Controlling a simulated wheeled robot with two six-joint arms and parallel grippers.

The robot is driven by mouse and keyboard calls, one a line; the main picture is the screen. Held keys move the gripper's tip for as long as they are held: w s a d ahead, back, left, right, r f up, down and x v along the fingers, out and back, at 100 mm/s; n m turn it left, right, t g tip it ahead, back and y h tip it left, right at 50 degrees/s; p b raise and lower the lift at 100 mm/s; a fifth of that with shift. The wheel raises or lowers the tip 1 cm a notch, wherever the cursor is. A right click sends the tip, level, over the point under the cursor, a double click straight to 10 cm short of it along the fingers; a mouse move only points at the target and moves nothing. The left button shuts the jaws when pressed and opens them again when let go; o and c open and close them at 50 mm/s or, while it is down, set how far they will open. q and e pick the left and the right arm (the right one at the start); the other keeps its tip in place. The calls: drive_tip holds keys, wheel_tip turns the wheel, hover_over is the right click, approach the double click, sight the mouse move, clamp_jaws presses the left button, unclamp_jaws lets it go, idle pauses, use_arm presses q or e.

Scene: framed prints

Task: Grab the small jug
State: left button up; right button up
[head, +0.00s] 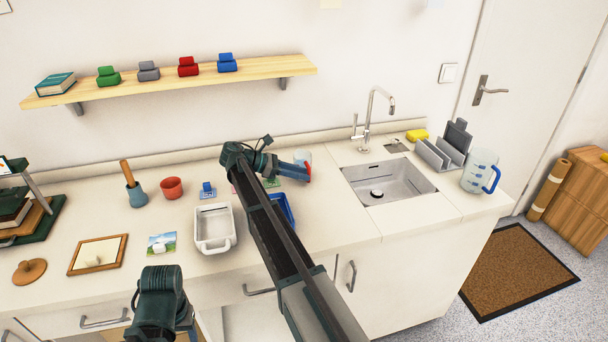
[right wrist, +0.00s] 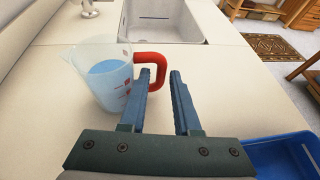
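The small jug (right wrist: 105,80) is clear, holds blue liquid and has a red handle (right wrist: 152,60). It stands upright on the counter left of the sink; in the head view the jug (head: 302,156) is partly hidden by my right gripper (head: 307,175). In the right wrist view my right gripper (right wrist: 161,75) is open, its two blue fingers apart at the red handle. The outer part of the handle shows at the gap between the fingertips; I cannot tell whether they touch it. A dark part of my left arm shows at the lower left, without visible fingers.
A larger jug with a blue handle (head: 482,170) stands right of the sink (head: 410,180), by a grey rack (head: 437,155). A blue tray (right wrist: 285,158) and a white tub (head: 213,245) lie near my right arm. A shelf (head: 200,78) hangs above.

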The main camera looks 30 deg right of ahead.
sight(317, 187)
drive_tip(key=shift+s+d+f, duration=0.15)
drive_tip(key=shift+d+f, duration=0.05)
drive_tip(key=shift+d, duration=0.25)
drive_tip(key=b+x, duration=0.2)
drive_tip(key=x, duration=0.3)
drive_tip(key=shift+a+f, duration=0.15)
drive_tip(key=shift+f, duration=0.05)
clamp_jaws()
idle(1.0)
